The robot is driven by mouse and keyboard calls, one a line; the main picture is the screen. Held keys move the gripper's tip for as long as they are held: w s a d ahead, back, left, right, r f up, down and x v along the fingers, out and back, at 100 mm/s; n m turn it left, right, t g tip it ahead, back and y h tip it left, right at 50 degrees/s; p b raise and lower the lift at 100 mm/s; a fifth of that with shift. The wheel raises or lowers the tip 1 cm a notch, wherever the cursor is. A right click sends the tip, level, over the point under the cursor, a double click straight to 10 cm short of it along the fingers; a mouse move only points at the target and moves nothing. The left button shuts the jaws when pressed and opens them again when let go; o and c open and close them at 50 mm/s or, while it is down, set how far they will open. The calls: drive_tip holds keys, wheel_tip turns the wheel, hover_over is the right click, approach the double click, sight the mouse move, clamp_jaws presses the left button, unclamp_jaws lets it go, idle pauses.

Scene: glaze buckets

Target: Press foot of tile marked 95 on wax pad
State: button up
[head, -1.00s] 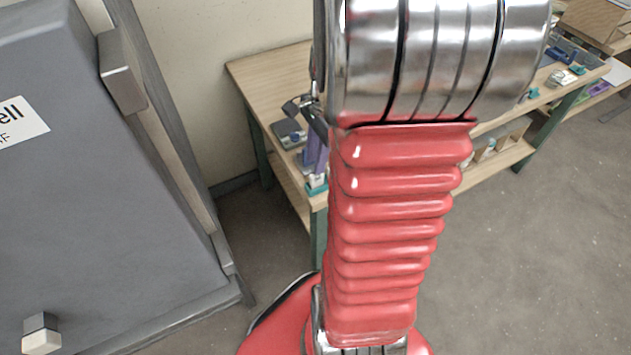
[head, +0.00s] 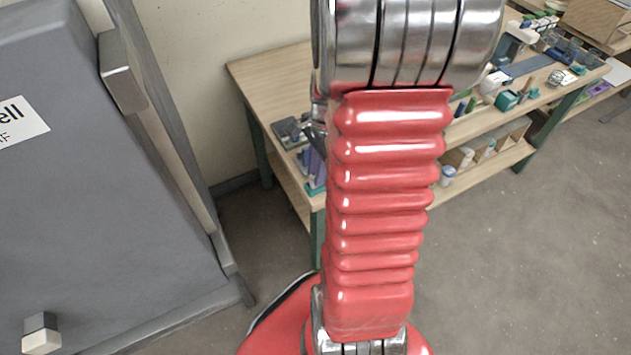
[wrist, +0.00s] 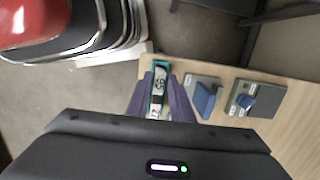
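In the wrist view, my gripper (wrist: 160,85) points down at the corner of the wooden bench, with a purple finger on each side of a narrow teal and white piece (wrist: 158,88). Its white face carries dark marks that seem to read 95, with another marking lower down. The fingers look very near its sides, but I cannot tell whether they touch it. Two grey pads lie to the right: one with a blue block (wrist: 205,98), one with a rounded blue knob (wrist: 248,99). I cannot tell which is the wax pad. In the head view, my arm hides most of this corner.
The wooden bench (head: 262,85) runs behind my arm, with bottles and tools at its right part and boxes on its lower shelf. A large grey kiln-like cabinet (head: 90,190) stands at the left. Open floor (head: 520,260) lies at the right.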

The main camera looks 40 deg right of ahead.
clamp_jaws()
drive_tip(key=shift+r, duration=3.75)
drive_tip(key=shift+s, duration=0.2)
